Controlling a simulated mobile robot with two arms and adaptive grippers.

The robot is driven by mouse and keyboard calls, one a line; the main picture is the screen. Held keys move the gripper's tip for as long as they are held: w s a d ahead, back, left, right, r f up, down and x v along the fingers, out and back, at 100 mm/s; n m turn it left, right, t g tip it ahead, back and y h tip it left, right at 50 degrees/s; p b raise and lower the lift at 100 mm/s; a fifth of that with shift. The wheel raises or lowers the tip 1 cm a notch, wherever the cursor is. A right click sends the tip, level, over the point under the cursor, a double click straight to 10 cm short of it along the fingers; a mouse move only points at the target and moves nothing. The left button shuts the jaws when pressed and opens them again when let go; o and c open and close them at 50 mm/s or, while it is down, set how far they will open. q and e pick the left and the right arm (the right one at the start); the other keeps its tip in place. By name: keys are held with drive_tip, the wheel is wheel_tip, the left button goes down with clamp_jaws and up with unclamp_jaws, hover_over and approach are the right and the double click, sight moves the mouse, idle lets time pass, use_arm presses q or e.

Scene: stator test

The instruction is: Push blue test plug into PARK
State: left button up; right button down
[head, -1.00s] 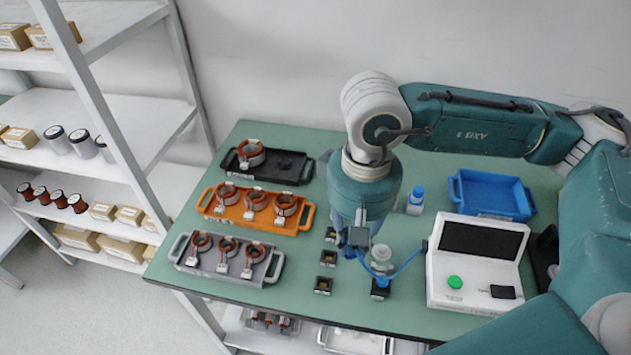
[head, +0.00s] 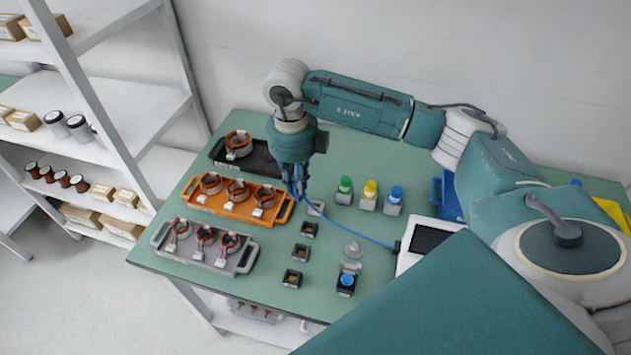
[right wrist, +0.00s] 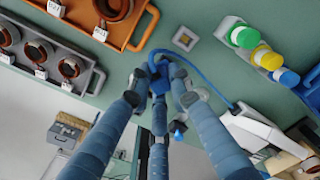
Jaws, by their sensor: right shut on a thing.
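My right gripper (head: 296,190) is shut on the blue test plug, held above the table near the right end of the orange tray. In the right wrist view the blue plug (right wrist: 159,82) sits between the fingertips of the gripper (right wrist: 162,72). Its blue cable (head: 352,234) runs to the white tester (head: 408,262). A pale square socket (head: 316,208) is just right of the gripper; it also shows in the right wrist view (right wrist: 185,38). Several dark sockets (head: 300,252) stand in front. One dark block (head: 346,284) has a blue round top. I cannot read which is PARK.
The orange tray (head: 277,214), grey tray (head: 246,262) and black tray (head: 218,150) are left of the gripper. Green (head: 345,188), yellow (head: 369,193) and blue (head: 394,198) capped bottles stand to the right. A grey dome (head: 353,248) stands near the front.

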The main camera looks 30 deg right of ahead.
drive_tip(key=d+f+m, duration=0.1)
drive_tip(key=d+m, duration=0.1)
drive_tip(key=m, duration=0.1)
drive_tip(key=d+f+m, duration=0.1)
drive_tip(key=f+m, duration=0.1)
drive_tip(key=m, duration=0.2)
drive_tip(key=d+f+m, duration=0.1)
drive_tip(key=d+m, duration=0.1)
drive_tip(key=m, duration=0.2)
drive_tip(key=shift+w+d+f+p, duration=0.3)
drive_tip(key=shift+p, duration=0.05)
drive_tip(key=shift+d+f, duration=0.1)
drive_tip(key=shift+f, duration=0.1)
use_arm(q)
drive_tip(key=shift+s+d+f+b, duration=0.4)
drive_tip(key=shift+s+d+b, duration=0.1)
drive_tip(key=shift+s+b, duration=0.3)
use_arm(e)
drive_tip(key=shift+f, duration=1)
use_arm(q)
drive_tip(key=shift+f+b, duration=0.75)
use_arm(e)
drive_tip(key=shift+f, duration=1.05)
use_arm(q)
drive_tip(key=shift+d, duration=0.1)
use_arm(e)
drive_tip(key=c, duration=1.5)
unclamp_jaws()
use_arm(q)
drive_tip(key=shift+s, duration=0.1)
